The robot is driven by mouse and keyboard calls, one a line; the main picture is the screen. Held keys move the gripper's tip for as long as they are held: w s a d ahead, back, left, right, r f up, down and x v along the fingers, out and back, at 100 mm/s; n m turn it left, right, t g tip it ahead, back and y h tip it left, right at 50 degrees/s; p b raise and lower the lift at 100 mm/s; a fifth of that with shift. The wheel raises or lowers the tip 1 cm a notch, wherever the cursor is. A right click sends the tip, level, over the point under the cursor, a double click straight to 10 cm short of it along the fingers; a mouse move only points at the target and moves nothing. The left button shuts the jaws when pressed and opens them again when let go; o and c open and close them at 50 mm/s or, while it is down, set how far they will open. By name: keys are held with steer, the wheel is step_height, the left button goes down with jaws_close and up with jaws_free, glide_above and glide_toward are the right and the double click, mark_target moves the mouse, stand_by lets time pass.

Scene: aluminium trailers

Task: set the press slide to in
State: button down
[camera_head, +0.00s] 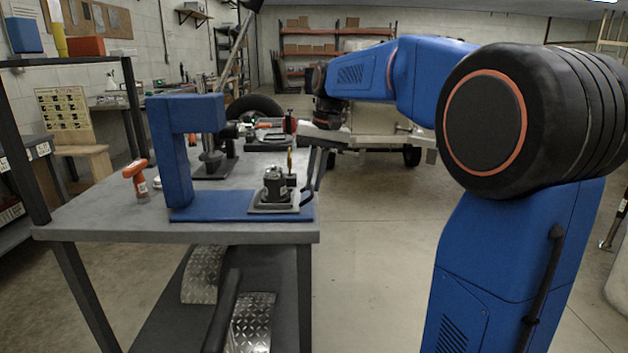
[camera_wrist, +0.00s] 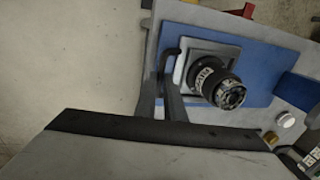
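The blue press (camera_head: 172,150) stands on the workbench, with its blue base plate (camera_head: 225,212) reaching right. The slide, a grey plate (camera_head: 262,209), sits near the right end of the base, right of the press head and clear of it. A black cylindrical part (camera_head: 275,183) stands on the slide; it also shows in the wrist view (camera_wrist: 218,80). A dark handle (camera_wrist: 165,54) sticks out from the slide's edge. My gripper (camera_head: 309,188) points down at the handle, its fingers close together around or beside it (camera_wrist: 161,85). Whether they grip it is unclear.
An orange-handled tool (camera_head: 137,178) stands left of the press on the grey bench (camera_head: 95,215). Another press-like stand (camera_head: 212,160) and tools are behind. Open concrete floor (camera_head: 370,230) lies right of the bench. A trailer (camera_head: 375,145) stands farther back.

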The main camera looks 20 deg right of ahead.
steer(key=w+a, duration=0.2)
steer(key=a, duration=0.3)
steer(key=w+a, duration=0.2)
steer(key=a, duration=0.3)
steer(key=w+a, duration=0.2)
steer(key=a, duration=0.3)
steer(key=shift+w, duration=0.15)
steer(key=c, duration=1.8)
jaws_free()
steer(key=shift+a, duration=0.2)
steer(key=shift+c, duration=0.2)
steer(key=shift+d, duration=0.1)
step_height(320, 180, up, 17)
steer(key=s+d, duration=0.1)
steer(key=d, duration=0.2)
steer(key=shift+s, duration=0.15)
